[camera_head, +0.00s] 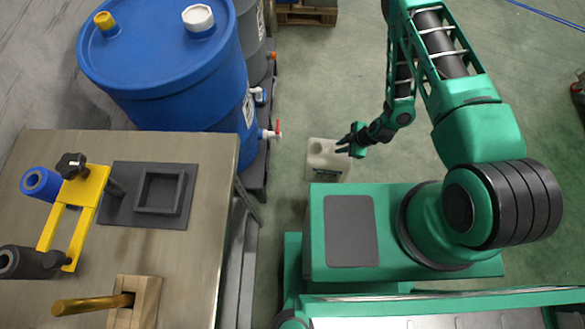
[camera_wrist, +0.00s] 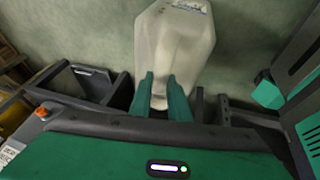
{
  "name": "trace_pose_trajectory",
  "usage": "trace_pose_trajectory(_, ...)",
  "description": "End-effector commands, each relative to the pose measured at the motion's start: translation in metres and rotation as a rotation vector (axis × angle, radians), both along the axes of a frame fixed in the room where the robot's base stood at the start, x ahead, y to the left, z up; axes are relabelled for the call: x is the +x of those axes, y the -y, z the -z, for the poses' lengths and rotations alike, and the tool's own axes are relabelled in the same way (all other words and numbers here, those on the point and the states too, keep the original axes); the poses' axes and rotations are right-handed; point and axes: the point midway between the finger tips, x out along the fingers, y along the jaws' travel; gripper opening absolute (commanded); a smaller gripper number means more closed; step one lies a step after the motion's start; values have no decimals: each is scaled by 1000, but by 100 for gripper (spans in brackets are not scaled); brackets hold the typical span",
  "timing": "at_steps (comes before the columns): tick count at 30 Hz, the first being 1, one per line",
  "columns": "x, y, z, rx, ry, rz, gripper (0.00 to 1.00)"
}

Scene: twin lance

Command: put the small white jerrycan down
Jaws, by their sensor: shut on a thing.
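The small white jerrycan (camera_head: 326,160) shows in the head view just beyond my green base, low near the floor. In the wrist view the jerrycan (camera_wrist: 174,48) is a pale, translucent body with a label at its far end. My gripper (camera_head: 345,146) is over its right side in the head view. In the wrist view my gripper (camera_wrist: 163,84) has its two green fingers shut on the near end of the jerrycan. The gripped part is partly hidden between the fingers. I cannot tell whether the jerrycan touches the floor.
A blue drum (camera_head: 165,75) with a tap (camera_head: 270,133) stands on a dark pallet left of the jerrycan. A workbench (camera_head: 60,145) with a yellow clamp (camera_head: 85,215) fills the lower left. A wooden pallet (camera_head: 308,15) lies farther back. The green floor (camera_head: 300,90) beyond the jerrycan is clear.

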Motion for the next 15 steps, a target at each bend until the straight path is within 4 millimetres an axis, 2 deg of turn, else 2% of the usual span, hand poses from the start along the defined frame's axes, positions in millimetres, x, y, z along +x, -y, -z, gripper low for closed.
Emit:
trace_pose_trajectory(1, -10, 0, 11, -1, -4, -25, 0)
trace_pose_trajectory(3, -19, -1, 20, 0, -2, -53, 0)
trace_pose_trajectory(7, -28, -3, 30, -1, 1, -85, 0)
trace_pose_trajectory(11, -23, -17, 31, 2, 5, -97, 0)
trace_pose_trajectory(15, -9, -45, 31, 2, 6, -99, 0)
